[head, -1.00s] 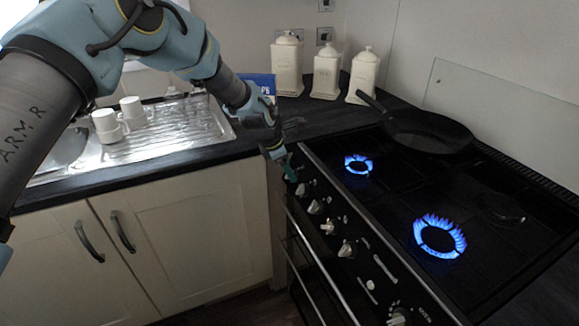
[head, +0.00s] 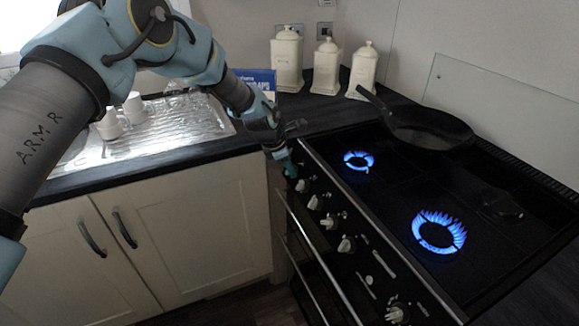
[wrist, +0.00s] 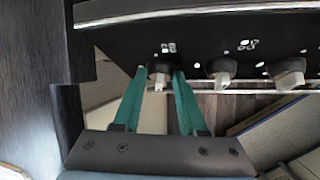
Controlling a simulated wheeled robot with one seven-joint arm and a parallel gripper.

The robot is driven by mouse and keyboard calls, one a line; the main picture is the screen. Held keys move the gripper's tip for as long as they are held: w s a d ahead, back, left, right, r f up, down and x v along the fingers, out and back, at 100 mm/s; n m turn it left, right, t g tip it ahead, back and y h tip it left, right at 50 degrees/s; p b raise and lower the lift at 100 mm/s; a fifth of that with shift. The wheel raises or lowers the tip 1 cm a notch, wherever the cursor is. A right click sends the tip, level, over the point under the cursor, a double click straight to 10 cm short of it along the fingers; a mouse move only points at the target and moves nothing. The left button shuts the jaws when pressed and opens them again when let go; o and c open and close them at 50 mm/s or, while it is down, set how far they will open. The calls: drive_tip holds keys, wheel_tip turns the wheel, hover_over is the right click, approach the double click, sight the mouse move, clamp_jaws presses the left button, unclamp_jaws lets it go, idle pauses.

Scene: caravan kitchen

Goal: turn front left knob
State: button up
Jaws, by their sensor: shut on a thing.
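The stove's control panel (head: 367,268) has a row of pale knobs along its front. My gripper (head: 290,172) is at the far left end of this row, its green fingertips against the panel. In the wrist view my gripper (wrist: 159,74) has one green finger on each side of the leftmost visible knob (wrist: 159,84), shut on its pale handle. In the head view my gripper hides that knob. The neighbouring knob (wrist: 221,78) is free, just right of the right finger.
A black pan (head: 430,128) sits at the back of the hob. White canisters (head: 326,68) stand on the corner counter. A steel sink drainer (head: 175,127) with white mugs (head: 133,107) lies left. Cupboard doors (head: 190,225) are below the counter. More knobs (head: 346,244) follow to the right.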

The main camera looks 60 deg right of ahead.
clamp_jaws()
drive_tip(key=shift+f+b, duration=0.1)
drive_tip(key=shift+b, duration=0.25)
